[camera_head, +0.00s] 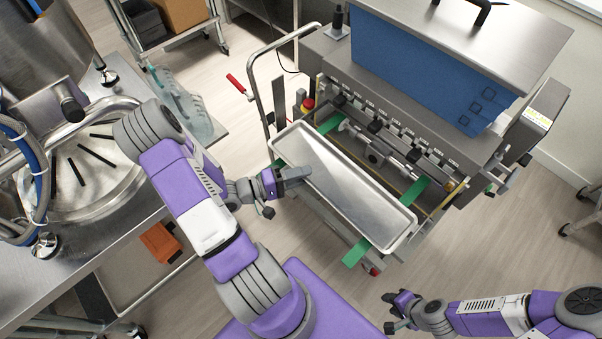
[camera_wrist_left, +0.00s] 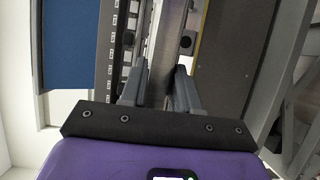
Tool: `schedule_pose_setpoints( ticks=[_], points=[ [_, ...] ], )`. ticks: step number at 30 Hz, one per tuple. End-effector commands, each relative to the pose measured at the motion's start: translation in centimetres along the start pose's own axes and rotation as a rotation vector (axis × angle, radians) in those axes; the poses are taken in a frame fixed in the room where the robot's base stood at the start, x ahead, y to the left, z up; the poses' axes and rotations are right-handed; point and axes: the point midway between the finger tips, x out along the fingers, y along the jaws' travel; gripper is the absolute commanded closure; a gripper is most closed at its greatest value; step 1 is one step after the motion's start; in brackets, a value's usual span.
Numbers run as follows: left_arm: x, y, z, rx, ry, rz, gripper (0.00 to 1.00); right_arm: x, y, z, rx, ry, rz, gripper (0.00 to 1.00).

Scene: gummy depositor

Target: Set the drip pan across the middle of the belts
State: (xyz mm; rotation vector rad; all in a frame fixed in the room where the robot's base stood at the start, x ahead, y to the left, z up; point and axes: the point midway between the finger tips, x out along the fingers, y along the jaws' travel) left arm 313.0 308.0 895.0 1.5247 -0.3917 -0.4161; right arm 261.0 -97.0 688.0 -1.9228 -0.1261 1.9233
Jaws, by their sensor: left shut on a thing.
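The drip pan is a long, shallow, pale metal tray (camera_head: 345,185) in front of the depositor in the head view. It lies slantwise over the green belts, whose ends show beyond its edges, at the right belt (camera_head: 415,192) and near its front end (camera_head: 355,252). I cannot tell whether it rests on them or hangs just above. My left gripper (camera_head: 298,175) is shut on the pan's near long rim, towards its left end. In the left wrist view the two fingers (camera_wrist_left: 159,92) flank a pale metal edge. My right gripper (camera_head: 392,311) is away from the pan, low in the head view; its jaw state is unclear.
The depositor with a blue hopper (camera_head: 420,65) and a row of nozzles stands directly behind the pan. A frame handle (camera_head: 262,75) and a red button (camera_head: 308,103) are near its left end. A steel table (camera_head: 125,195) stands at left. Floor in front is clear.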

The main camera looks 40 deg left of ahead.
Motion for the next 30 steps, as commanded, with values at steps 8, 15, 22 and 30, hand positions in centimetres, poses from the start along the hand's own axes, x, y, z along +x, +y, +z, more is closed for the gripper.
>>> schedule_pose_setpoints(
  ticks=[8,15,22,30],
  points=[
    [0.03,-0.39,0.0,0.0,-0.001,0.003,1.0,0.33,0.11,-0.02,0.0,0.0,0.0,0.63],
    [0.03,-0.45,-0.01,0.0,0.0,0.003,1.0,0.38,0.13,-0.03,0.0,0.0,0.0,0.63],
    [0.04,-0.8,-0.01,0.0,0.0,0.003,0.66,0.68,0.24,-0.04,0.0,0.0,0.0,0.63],
    [0.03,-0.77,-0.02,0.0,0.0,0.002,0.39,0.63,0.23,-0.03,0.0,0.0,0.0,0.63]
  ],
)
